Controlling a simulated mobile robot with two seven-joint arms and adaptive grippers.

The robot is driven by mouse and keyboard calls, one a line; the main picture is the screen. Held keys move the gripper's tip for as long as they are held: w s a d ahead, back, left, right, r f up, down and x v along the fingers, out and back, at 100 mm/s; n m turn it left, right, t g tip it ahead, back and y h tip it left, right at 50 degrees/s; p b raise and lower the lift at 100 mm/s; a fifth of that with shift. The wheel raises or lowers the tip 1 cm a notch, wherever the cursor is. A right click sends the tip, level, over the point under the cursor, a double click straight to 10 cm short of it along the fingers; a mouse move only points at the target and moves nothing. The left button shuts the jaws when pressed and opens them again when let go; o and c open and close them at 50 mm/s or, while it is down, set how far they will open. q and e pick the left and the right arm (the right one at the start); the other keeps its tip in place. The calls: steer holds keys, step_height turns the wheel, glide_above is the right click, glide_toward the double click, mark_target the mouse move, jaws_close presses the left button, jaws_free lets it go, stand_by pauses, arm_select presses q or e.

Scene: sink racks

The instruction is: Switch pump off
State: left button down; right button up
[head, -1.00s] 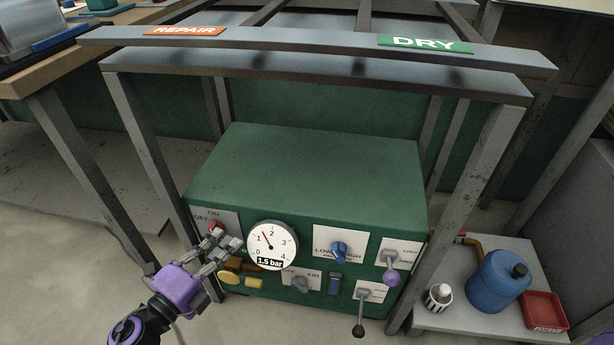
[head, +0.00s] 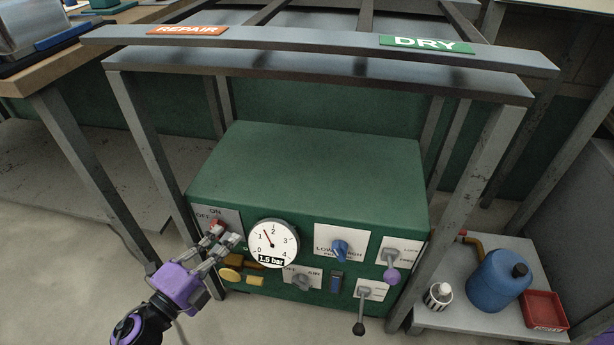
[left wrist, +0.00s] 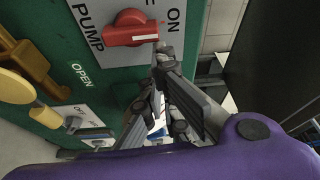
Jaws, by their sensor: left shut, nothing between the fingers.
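The red pump knob (head: 216,225) is on the left of the green box's front panel, on a plate marked ON and OFF. In the left wrist view the knob (left wrist: 130,30) shows large beside the word PUMP, and its white mark points toward ON. My left gripper (head: 218,238) is shut and empty just below the knob in the head view. In the left wrist view its fingertips (left wrist: 160,58) are close to the marked end of the knob; I cannot tell whether they touch.
A round gauge (head: 273,243) reading 1.5 bar is right of the knob. A yellow handle (head: 230,274) lies below my fingers. A blue knob (head: 341,250) and levers are farther right. Metal frame legs (head: 150,160) flank the box. A blue jug (head: 497,282) stands on a side shelf.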

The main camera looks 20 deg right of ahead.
arm_select(q)
steer(key=shift+w+a+r+n, duration=0.15)
steer(key=shift+r+n, duration=0.1)
steer(key=shift+n, duration=0.55)
steer(key=shift+w+a+r+n+t+y+p, duration=0.2)
steer(key=shift+w+a+n+t+y+p, duration=0.65)
steer(key=shift+n, duration=2.2)
steer(key=shift+w+a+r+n+t+h+b, duration=0.2)
steer(key=shift+a+n+t, duration=0.3)
steer(key=shift+n+t, duration=1.75)
steer(key=shift+w+a+r+n+t+y+p, duration=0.2)
steer(key=shift+w+a+n+t+y+p, duration=0.35)
steer(key=shift+n, duration=3.35)
steer(key=shift+a+f+n, duration=0.1)
steer(key=shift+a+n, duration=0.2)
steer(key=shift+n, duration=0.1)
